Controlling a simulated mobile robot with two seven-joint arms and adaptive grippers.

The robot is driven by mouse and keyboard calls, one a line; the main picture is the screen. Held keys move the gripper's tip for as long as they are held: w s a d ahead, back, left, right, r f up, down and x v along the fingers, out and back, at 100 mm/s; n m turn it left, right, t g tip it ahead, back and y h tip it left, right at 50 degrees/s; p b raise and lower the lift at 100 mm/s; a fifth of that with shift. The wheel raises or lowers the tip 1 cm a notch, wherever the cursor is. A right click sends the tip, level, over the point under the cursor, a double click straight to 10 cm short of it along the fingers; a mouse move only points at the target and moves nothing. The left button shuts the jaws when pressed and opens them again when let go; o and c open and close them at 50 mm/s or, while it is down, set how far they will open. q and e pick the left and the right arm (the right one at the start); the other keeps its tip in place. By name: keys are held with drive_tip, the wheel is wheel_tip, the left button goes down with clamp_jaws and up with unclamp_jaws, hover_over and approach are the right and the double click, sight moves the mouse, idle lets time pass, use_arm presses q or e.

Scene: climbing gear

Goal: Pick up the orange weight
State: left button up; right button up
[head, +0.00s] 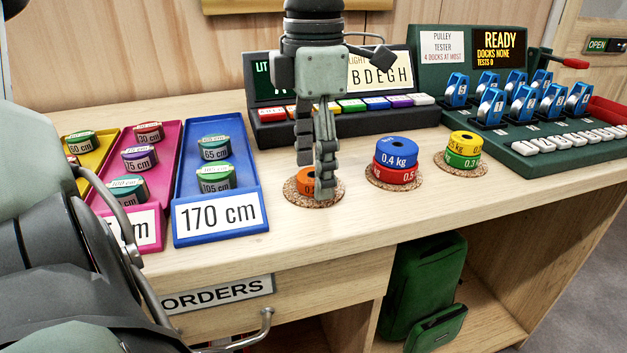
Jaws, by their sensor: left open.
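The orange weight (308,176) sits on the leftmost round cork coaster (298,202) on the wooden bench. Most of it is hidden behind my left gripper (318,190). The gripper points straight down, with its fingers just in front of or around the weight; I cannot tell which. Its fingers are open. I do not see my right gripper.
Right of it, a blue 0.4 kg weight (396,152) is stacked on a red one (397,171), and a yellow weight (464,142) on a green one (462,160). A blue tray (250,222) stands left. A keyed console (270,130) and the pulley tester (445,48) stand behind.

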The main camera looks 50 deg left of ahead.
use_arm(q)
drive_tip(key=shift+f, duration=0.1)
drive_tip(key=c, duration=1.4)
